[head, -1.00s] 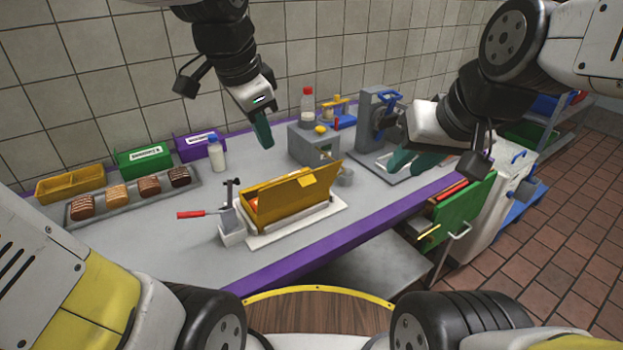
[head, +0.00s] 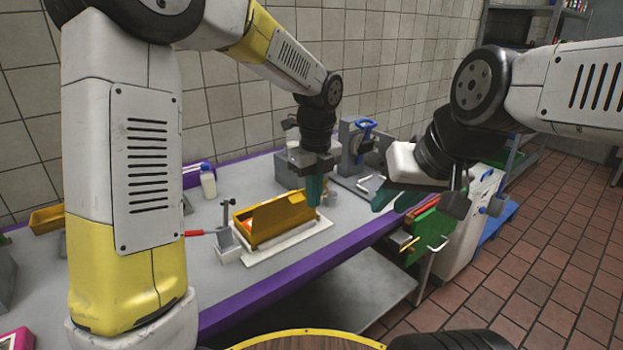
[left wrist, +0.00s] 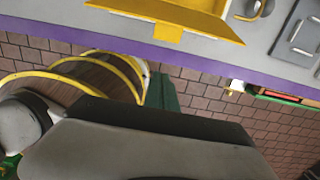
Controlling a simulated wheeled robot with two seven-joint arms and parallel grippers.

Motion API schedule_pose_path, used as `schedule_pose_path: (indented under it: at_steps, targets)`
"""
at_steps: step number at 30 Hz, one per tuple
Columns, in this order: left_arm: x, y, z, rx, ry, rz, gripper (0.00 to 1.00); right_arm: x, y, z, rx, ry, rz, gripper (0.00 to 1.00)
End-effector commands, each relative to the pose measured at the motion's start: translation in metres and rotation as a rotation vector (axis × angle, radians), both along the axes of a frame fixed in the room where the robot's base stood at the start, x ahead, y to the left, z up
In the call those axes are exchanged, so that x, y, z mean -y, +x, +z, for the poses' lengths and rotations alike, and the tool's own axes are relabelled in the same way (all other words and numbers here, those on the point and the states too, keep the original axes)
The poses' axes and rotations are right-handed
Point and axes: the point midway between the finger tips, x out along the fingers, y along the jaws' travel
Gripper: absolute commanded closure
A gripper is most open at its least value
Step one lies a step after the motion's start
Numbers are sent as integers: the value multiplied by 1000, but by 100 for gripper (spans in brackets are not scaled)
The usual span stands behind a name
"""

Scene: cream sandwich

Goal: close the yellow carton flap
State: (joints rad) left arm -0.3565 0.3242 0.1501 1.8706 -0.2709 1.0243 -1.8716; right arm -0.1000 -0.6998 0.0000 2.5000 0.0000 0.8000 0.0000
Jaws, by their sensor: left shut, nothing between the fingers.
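The yellow carton (head: 272,222) stands on a white tray (head: 315,232) on the counter. My right gripper (head: 397,197) looks open and empty, right of the carton.
A white bottle (head: 208,182) stands behind. A grey machine with a blue handle (head: 362,135) is at the back. A green panel (head: 432,222) hangs beyond the purple counter edge (head: 280,283).

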Motion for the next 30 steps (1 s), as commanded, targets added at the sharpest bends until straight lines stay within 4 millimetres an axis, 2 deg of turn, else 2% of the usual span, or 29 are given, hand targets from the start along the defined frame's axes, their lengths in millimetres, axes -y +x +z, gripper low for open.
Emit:
schedule_pose_path:
  at_steps: [3, 6, 9, 15, 30]
  targets:
    - [-1, 0, -28, -5, 3, -1, 100, 0, 0, 0, 0, 0, 0, 72]
    - [-3, 3, -43, -1, 1, 2, 100, 0, 0, 0, 0, 0, 0, 72]
    - [-12, 18, -33, 4, -1, 5, 100, 0, 0, 0, 0, 0, 0, 72]
    - [-22, 30, -27, 1, -1, 3, 100, 0, 0, 0, 0, 0, 0, 72]
    - [-24, 33, -25, -5, -5, 4, 100, 0, 0, 0, 0, 0, 0, 72]
